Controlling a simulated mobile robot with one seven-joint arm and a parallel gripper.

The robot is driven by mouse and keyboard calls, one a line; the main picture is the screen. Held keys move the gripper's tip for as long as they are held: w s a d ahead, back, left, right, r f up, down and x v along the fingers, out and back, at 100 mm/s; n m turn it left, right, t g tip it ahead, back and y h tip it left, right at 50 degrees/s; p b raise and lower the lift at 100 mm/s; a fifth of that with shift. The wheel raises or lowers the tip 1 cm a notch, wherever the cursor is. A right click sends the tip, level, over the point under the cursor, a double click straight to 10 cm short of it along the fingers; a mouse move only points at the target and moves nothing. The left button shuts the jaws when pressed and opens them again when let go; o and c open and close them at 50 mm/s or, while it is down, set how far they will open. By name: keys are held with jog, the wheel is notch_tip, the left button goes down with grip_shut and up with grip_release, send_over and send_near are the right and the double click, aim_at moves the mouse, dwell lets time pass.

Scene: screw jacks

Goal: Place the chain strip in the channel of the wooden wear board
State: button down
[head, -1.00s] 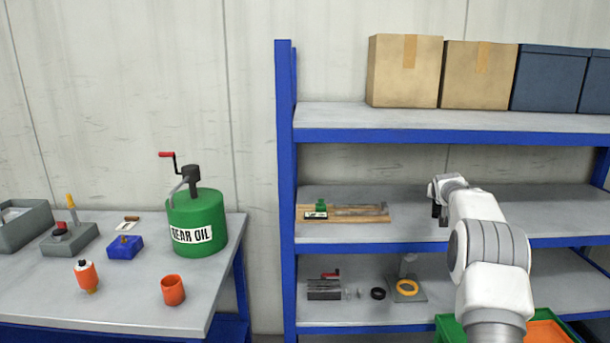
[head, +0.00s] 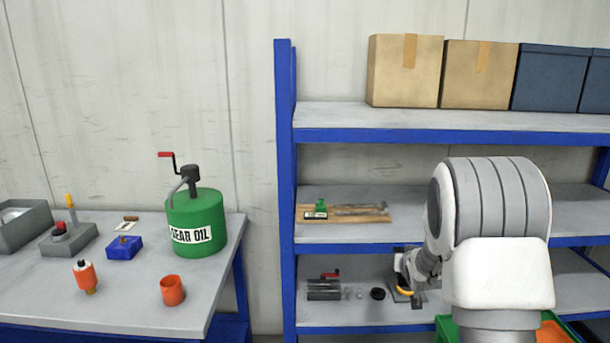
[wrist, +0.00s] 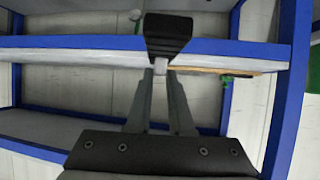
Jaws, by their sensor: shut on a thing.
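The wooden wear board (head: 382,216) lies on the middle shelf. A green item with a white label (head: 317,209) sits at its left end. Grey lengthwise parts (head: 358,210) show at its right; I cannot tell channel from strip there. My gripper (wrist: 160,72) is shut on a black block with a short pale stub (wrist: 168,35); I cannot tell whether this is the chain strip. In the head view my gripper (head: 417,300) is low, in front of the lower shelf, below and right of the board. The board's edge also shows in the wrist view (wrist: 245,72).
The lower shelf holds a dark grey block (head: 323,290), a black ring (head: 377,293) and a yellow ring (head: 402,291) partly behind my gripper. The blue shelf post (head: 285,190) stands left of the board. Middle shelf space right of the board is clear.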

jog(key=s+a+f+n+y, duration=0.2)
jog(key=s+a+f, duration=0.6)
jog(key=s+a, duration=0.4)
jog(key=shift+s, duration=0.8)
jog(key=shift+s, duration=0.1)
